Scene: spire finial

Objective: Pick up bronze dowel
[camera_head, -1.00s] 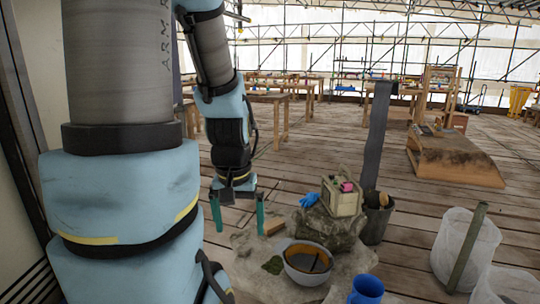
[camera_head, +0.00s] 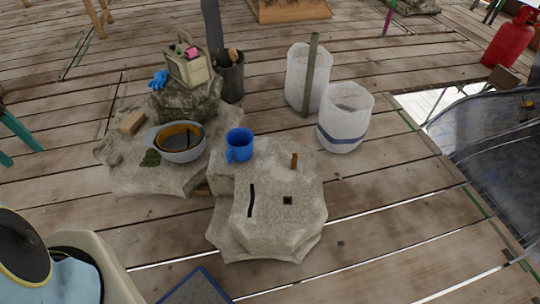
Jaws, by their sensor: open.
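The bronze dowel (camera_head: 294,160) is a small brown-orange peg standing upright on the back right part of a pale stone block (camera_head: 270,225). The block's top also has a dark square mark (camera_head: 287,200) and a dark narrow strip (camera_head: 250,201); I cannot tell if they are holes.
A blue mug (camera_head: 239,145) stands left of the dowel. A grey bowl (camera_head: 181,155) and wooden block (camera_head: 132,123) lie farther left. White buckets (camera_head: 344,117) stand behind right. A red cylinder (camera_head: 507,40) is at far right. Plank floor is clear right of the block.

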